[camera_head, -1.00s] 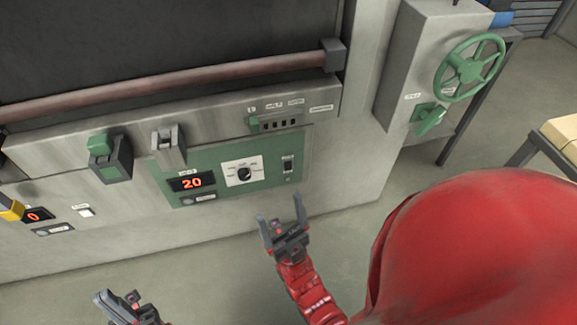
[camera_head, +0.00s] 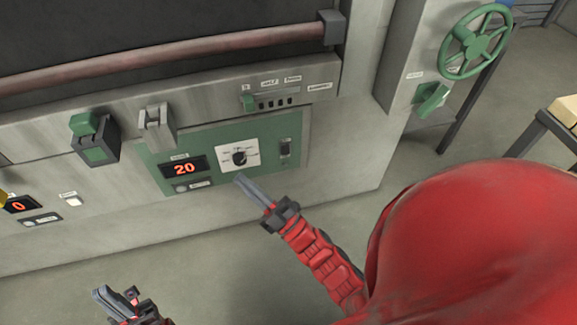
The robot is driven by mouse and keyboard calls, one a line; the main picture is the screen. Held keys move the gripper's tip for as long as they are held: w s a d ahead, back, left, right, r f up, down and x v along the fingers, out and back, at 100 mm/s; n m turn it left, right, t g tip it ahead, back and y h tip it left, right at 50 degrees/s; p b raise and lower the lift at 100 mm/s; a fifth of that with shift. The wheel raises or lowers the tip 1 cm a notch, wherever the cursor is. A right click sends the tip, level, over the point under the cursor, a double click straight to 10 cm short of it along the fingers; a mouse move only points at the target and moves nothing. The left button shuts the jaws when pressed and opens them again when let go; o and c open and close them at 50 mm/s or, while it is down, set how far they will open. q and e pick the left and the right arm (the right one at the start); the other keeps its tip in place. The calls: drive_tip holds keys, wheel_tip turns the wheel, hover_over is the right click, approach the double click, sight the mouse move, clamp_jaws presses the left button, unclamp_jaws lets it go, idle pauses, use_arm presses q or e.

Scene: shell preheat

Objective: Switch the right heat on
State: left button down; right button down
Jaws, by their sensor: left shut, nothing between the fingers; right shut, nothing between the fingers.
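The green control panel (camera_head: 208,133) is on the front of the grey machine. It bears a red display (camera_head: 184,168) reading 20, a black rotary knob (camera_head: 240,157) on a white dial plate and a small dark switch (camera_head: 286,148) to its right. Whether that switch is on or off is too small to tell. My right gripper (camera_head: 241,178) is shut and empty, its tips just below the dial in the picture; I cannot tell if they touch the panel. My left gripper (camera_head: 97,292) is shut and empty at the lower left, away from the panel.
A slider strip (camera_head: 279,100) sits above the panel. A green-and-black switch (camera_head: 93,141) and a grey latch (camera_head: 157,126) are to the left. A green handwheel (camera_head: 474,42) and green lever (camera_head: 432,98) are at the right. The floor in front is clear.

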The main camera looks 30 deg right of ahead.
sight(286, 154)
drive_tip(key=w+d+f+g+h+b, duration=0.1)
drive_tip(key=d+f+g+h+b, duration=0.15)
drive_tip(key=f, duration=0.35)
drive_tip(key=w+d+f+g+h+b, duration=0.1)
drive_tip(key=w+d+f+h, duration=0.15)
drive_tip(key=f+h, duration=0.2)
drive_tip(key=s+d+f+g+h+b, duration=0.2)
drive_tip(key=d+f+h, duration=0.4)
drive_tip(key=d, duration=0.4)
drive_tip(key=shift+s+d+h+b, duration=0.3)
drive_tip(key=shift+s+h+b, duration=0.25)
drive_tip(key=shift+s+h, duration=0.3)
drive_tip(key=shift+w+g, duration=0.2)
drive_tip(key=shift+g, duration=0.05)
drive_tip(key=b+x, duration=0.1)
drive_tip(key=x, duration=1.3)
drive_tip(key=shift+s+f, duration=0.1)
